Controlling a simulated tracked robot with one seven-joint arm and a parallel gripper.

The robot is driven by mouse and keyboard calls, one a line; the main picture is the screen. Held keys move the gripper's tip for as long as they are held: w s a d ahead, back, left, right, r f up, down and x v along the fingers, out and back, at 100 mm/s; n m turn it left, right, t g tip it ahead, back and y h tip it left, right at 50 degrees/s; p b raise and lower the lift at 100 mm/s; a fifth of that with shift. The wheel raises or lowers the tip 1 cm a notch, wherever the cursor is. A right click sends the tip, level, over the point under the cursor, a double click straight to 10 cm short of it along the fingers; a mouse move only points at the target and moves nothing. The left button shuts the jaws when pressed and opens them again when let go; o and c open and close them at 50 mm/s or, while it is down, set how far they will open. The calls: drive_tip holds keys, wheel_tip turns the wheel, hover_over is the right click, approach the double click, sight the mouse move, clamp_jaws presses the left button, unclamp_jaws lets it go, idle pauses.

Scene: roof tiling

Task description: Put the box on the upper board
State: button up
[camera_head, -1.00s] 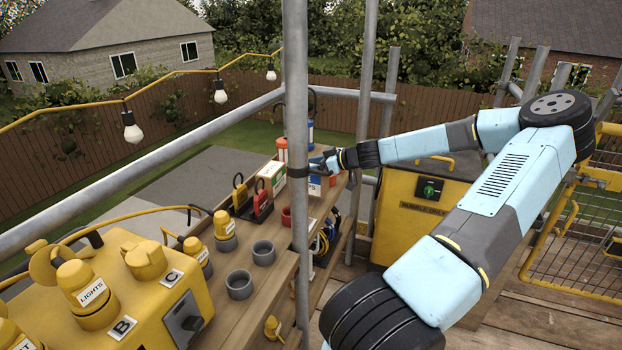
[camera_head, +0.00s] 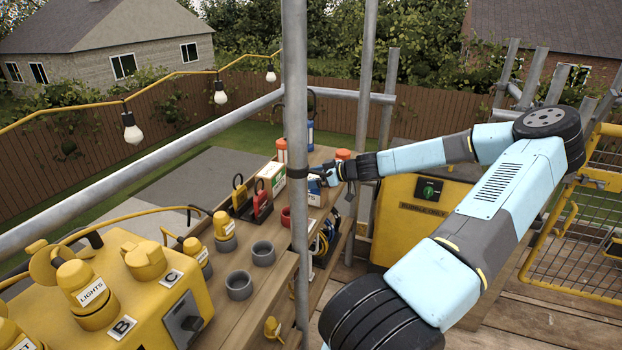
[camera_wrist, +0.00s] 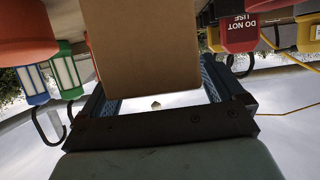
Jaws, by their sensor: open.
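My gripper (camera_head: 318,176) is at the far end of the wooden board (camera_head: 285,225), behind the upright pole. In the wrist view a plain brown cardboard box (camera_wrist: 143,45) stands between the two open fingers of my gripper (camera_wrist: 158,95), with a bright gap below it. I cannot tell whether the fingers touch it. In the head view a small box with a blue label (camera_head: 313,192) shows beside the gripper, partly hidden by it and the pole. Another box with a green label (camera_head: 272,176) stands left of the pole.
Orange-topped cylinders (camera_head: 343,155) are close to my gripper. A grey pole (camera_head: 297,100) rises in front. A yellow control box (camera_head: 150,290) fills the near left.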

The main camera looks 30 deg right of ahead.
drive_tip(key=v, duration=1.2)
idle(0.6)
